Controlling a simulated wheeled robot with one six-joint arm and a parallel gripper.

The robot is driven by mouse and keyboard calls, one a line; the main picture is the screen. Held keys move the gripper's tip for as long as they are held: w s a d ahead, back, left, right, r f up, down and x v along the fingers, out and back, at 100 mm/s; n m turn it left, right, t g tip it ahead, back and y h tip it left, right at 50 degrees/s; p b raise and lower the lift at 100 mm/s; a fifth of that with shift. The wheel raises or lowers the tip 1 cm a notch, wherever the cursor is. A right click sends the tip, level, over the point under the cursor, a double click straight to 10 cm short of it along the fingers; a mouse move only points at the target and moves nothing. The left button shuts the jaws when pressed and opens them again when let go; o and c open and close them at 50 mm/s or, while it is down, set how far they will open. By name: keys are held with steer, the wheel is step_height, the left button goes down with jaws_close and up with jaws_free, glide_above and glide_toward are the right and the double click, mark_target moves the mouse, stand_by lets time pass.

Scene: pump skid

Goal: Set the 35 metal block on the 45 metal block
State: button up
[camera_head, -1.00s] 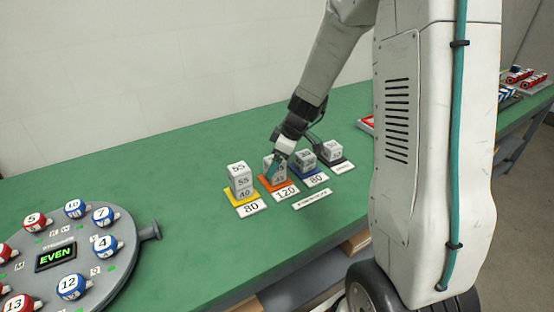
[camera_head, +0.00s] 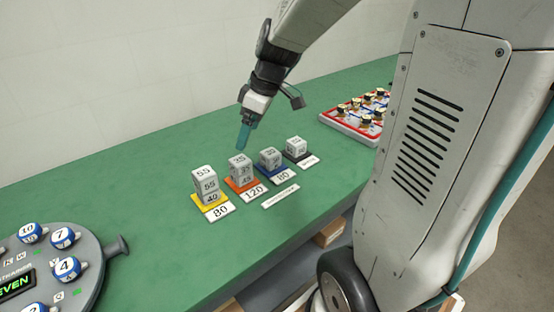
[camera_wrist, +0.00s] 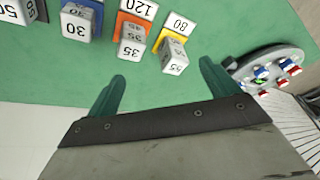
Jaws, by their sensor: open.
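The 35 metal block (camera_head: 239,161) sits on top of the 45 metal block (camera_head: 246,181), stacked upright on the orange mat (camera_head: 232,186) with the 120 label. In the wrist view the 35 metal block (camera_wrist: 132,48) shows beyond my fingertips, and the 45 block is mostly hidden beneath it. My gripper (camera_head: 243,143) is above and behind the stack, apart from it. In the wrist view my gripper (camera_wrist: 162,74) has its teal fingers spread wide, with only bare bench between them.
A yellow mat (camera_head: 222,206) left of it holds a 55 block (camera_head: 205,180) over a 40 block. Right stand blocks on a blue mat (camera_head: 264,172) and a black mat (camera_head: 290,157). A round numbered device (camera_head: 85,275) lies front left. A red-edged tray (camera_head: 345,127) lies back right. Bench behind the stacks is clear.

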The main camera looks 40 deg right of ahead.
steer(key=s+a+r+m+h, duration=0.1)
steer(key=s+a+r+m, duration=0.1)
steer(key=s, duration=0.9)
steer(key=s+a+r+m+g+h, duration=0.1)
steer(key=s+a+m, duration=0.4)
steer(key=s, duration=0.6)
steer(key=shift+a+r+m+h, duration=0.15)
steer(key=shift+r+m+h, duration=0.15)
steer(key=shift+r+h, duration=0.3)
